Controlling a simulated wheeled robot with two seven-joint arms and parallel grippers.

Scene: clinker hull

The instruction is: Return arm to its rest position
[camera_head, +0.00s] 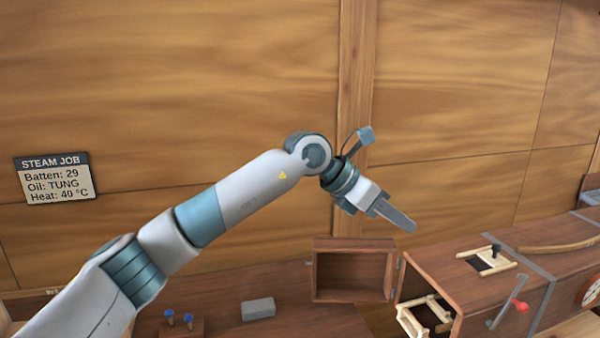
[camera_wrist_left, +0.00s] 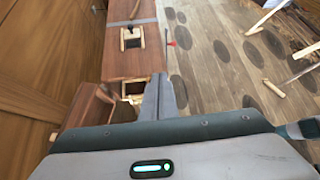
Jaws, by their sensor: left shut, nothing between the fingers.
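My left arm reaches in from the lower left in the head view. Its gripper (camera_head: 408,224) is in the air above the bench, just above and right of an open wooden door (camera_head: 350,244). The fingers are shut together with nothing between them. The left wrist view shows the shut fingers (camera_wrist_left: 160,82) pointing forward, over the end of a long wooden box (camera_wrist_left: 128,62). My right gripper is in neither view.
The long wooden box (camera_head: 450,275) has a red-knobbed lever (camera_head: 520,305) and a light wooden frame (camera_head: 425,316) at its opening. A grey block (camera_head: 258,309) and blue-topped pegs (camera_head: 188,320) are on the bench. A sign (camera_head: 57,178) reads Batten 29, Oil TUNG, Heat 40 °C.

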